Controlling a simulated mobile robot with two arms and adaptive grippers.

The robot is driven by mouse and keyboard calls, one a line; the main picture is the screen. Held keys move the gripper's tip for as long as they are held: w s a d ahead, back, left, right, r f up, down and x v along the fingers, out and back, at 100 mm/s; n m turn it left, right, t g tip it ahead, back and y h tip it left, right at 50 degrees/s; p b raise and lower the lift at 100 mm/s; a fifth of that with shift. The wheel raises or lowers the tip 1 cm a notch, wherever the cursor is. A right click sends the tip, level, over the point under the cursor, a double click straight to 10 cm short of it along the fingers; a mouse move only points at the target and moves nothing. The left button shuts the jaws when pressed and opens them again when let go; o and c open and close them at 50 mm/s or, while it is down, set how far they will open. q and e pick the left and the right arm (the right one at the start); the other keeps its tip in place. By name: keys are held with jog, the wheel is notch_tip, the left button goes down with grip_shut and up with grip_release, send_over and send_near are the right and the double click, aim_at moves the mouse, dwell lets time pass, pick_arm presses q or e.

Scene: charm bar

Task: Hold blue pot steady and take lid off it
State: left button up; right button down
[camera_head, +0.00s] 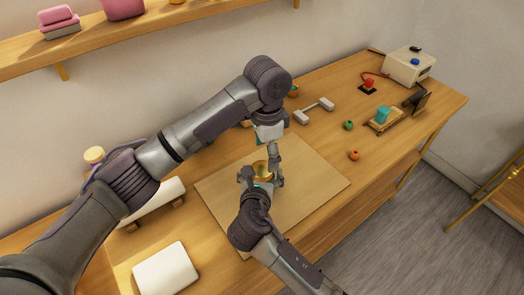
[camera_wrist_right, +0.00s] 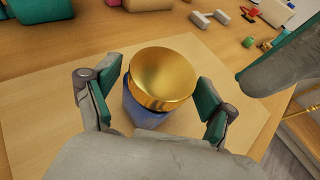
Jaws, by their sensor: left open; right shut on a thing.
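The blue pot (camera_wrist_right: 147,112) stands upright on the pale board, with a round gold lid (camera_wrist_right: 165,78) on top. In the head view the lid (camera_head: 261,167) shows as a small gold patch, and the arms hide most of the pot. My right gripper (camera_wrist_right: 156,90) is shut on the blue pot, with its green-padded fingers on either side below the lid. My left gripper (camera_head: 273,160) is open, pointing down just right of the lid. Part of it also shows at the upper right of the right wrist view (camera_wrist_right: 285,58); its fingertips are hard to make out.
The pale board (camera_head: 315,188) lies on the wooden table (camera_head: 225,275). A white pad (camera_head: 165,270) lies front left. At the right are a white dumbbell-shaped rest (camera_head: 314,111), green (camera_head: 348,125) and orange (camera_head: 354,155) beads, and a cream box (camera_head: 408,67).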

aim_at(262, 169)
pick_arm(q)
jog(key=m, duration=0.1)
jog(key=r+m, duration=0.1)
jog(key=shift+w+d+r+m, duration=0.1)
jog(key=shift+w+d+m, duration=0.05)
jog(key=shift+m, duration=0.25)
jog(key=shift+r+m, duration=0.2)
jog(key=shift+m, duration=0.9)
jog(key=m, duration=0.3)
jog(key=shift+a+r+m, duration=0.25)
jog(key=shift+a+m, duration=0.05)
jog(key=shift+a, duration=0.1)
jog(key=shift+s+a+m, duration=0.2)
jog(key=shift+a+m, duration=0.15)
jog(key=shift+m, duration=0.45)
jog(key=shift+f, duration=4)
